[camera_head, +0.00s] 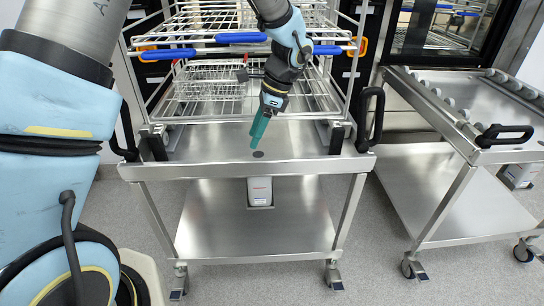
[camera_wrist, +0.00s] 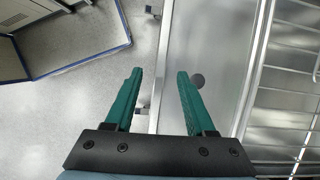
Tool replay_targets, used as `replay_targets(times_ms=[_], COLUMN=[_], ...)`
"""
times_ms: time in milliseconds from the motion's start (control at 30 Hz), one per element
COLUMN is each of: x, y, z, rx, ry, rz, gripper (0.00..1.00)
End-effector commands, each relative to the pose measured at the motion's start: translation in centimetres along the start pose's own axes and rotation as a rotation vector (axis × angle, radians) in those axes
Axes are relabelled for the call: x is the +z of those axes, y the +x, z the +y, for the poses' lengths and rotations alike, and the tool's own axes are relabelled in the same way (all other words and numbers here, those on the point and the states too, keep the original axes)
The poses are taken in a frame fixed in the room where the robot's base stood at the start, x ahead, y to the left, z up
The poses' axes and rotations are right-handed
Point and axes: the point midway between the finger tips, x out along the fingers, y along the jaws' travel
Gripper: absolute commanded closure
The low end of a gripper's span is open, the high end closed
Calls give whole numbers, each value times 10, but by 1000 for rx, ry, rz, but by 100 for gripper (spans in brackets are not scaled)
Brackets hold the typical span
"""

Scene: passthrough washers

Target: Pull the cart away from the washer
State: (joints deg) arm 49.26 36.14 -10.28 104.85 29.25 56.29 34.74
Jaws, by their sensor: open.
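The steel cart (camera_head: 190,172) stands in the middle of the head view, with black handles at its left (camera_head: 124,135) and right (camera_head: 373,118) front corners. A wire rack (camera_head: 215,95) with blue and orange parts is on it. My gripper (camera_head: 257,141) points down over the front of the cart top, close to a dark round spot (camera_head: 258,154). In the wrist view my gripper (camera_wrist: 156,72) is open, its green fingers apart with nothing held. The cart's front edge (camera_wrist: 163,60) shows between the fingers; I cannot tell the height gap. The washer behind is mostly hidden by the rack.
A second steel cart (camera_head: 445,110) with black handles stands close on the right, before a glass-doored machine (camera_head: 440,30). A white box (camera_head: 260,191) hangs under the middle cart's top. Grey floor (camera_head: 300,285) in front is clear.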

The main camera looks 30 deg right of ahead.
Motion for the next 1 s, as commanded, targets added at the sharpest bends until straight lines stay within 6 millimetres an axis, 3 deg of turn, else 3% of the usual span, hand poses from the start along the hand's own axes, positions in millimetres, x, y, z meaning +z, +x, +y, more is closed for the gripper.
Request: replay_targets(times_ms=[233, 700, 1000], x=[-8, -6, -7], y=[16, 94, 107], z=[0, -1, -1], rx=[-6, -6, -8], ry=[37, 33, 32], rz=[-13, -11, -9], gripper=[45, 45, 45])
